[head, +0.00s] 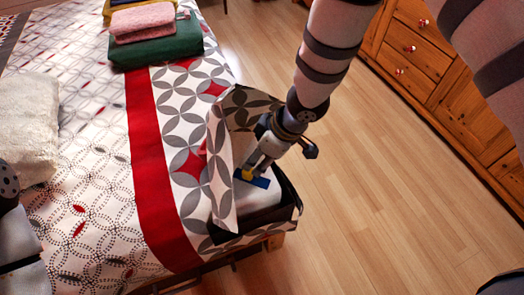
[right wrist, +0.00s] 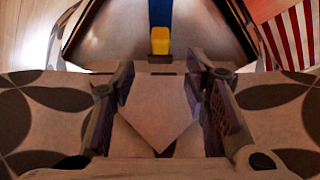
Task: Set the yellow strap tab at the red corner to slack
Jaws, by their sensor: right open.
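The yellow strap tab (head: 247,174) sits on a short blue strap (head: 260,182) at the near right corner of the bed, on a pale surface inside a dark-edged corner. In the right wrist view the yellow tab (right wrist: 160,40) lies at the end of the blue strap (right wrist: 159,12), centred beyond my fingertips. My right gripper (right wrist: 158,75) is open, with a pale pointed flap of cloth showing between its fingers. In the head view my right gripper (head: 254,166) reaches down close to the tab; I cannot tell whether it touches. My left gripper is not in view.
The patterned bed cover (head: 95,150) has a red band (head: 152,170), and its raised flap (head: 220,175) stands beside my right gripper. Folded green (head: 155,48) and pink (head: 143,20) cloths lie at the bed's far end. A wooden dresser (head: 430,65) stands right; the floor (head: 370,180) between is clear.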

